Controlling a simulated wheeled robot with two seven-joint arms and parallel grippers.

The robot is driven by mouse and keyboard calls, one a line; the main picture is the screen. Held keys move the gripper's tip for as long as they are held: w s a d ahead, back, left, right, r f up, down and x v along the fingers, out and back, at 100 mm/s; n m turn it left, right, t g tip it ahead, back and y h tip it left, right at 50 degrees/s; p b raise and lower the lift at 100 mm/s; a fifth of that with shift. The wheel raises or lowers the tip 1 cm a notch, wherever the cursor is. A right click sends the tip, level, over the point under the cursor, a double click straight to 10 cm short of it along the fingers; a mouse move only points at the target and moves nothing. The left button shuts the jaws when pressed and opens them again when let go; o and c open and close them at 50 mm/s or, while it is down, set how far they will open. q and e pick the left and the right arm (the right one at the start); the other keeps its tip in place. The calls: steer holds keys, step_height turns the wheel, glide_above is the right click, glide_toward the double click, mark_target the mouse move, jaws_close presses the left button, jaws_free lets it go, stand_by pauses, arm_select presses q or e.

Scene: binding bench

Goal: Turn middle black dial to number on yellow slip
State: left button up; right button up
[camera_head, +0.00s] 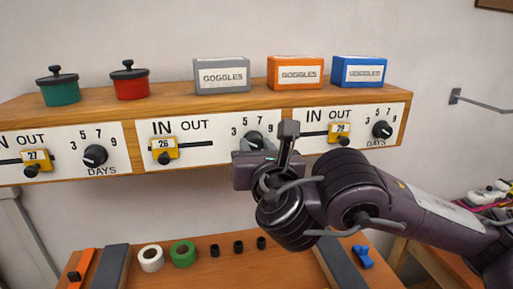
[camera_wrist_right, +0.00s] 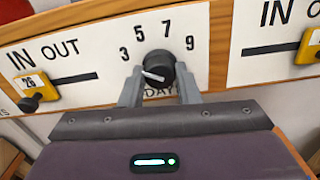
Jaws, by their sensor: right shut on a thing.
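The middle black dial (camera_wrist_right: 160,62) is on the middle white panel, with 3, 5, 7 and 9 around it. Its white pointer line points left, towards the 3 side. My right gripper (camera_wrist_right: 160,82) is shut on this dial, one finger on each side. In the head view the dial (camera_head: 253,137) is partly hidden behind my right gripper (camera_head: 264,145). A yellow slip (camera_head: 164,145) at the left of the same panel seems to read 26; it also shows in the wrist view (camera_wrist_right: 31,82). My left gripper is out of view.
Similar panels on either side carry a left dial (camera_head: 95,155), a right dial (camera_head: 382,130) and yellow tags. Goggles boxes (camera_head: 222,76) and lidded pots (camera_head: 130,84) stand on the wooden shelf. Tape rolls (camera_head: 183,253) and small black pieces lie on the bench below.

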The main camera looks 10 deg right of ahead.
steer(key=shift+m, duration=0.3)
steer(key=m+b, duration=0.1)
steer(key=m, duration=0.1)
steer(key=shift+f+m, duration=0.15)
steer(key=shift+m, duration=0.25)
steer(key=m+b, duration=0.1)
steer(key=m, duration=0.3)
steer(key=shift+m+b, duration=0.3)
steer(key=shift+b, duration=0.1)
steer(key=m+b, duration=0.1)
steer(key=m, duration=0.3)
steer(key=shift+b, duration=0.4)
steer(key=shift+m+b, duration=0.65)
steer(key=shift+m, duration=1.15)
steer(key=o, duration=1)
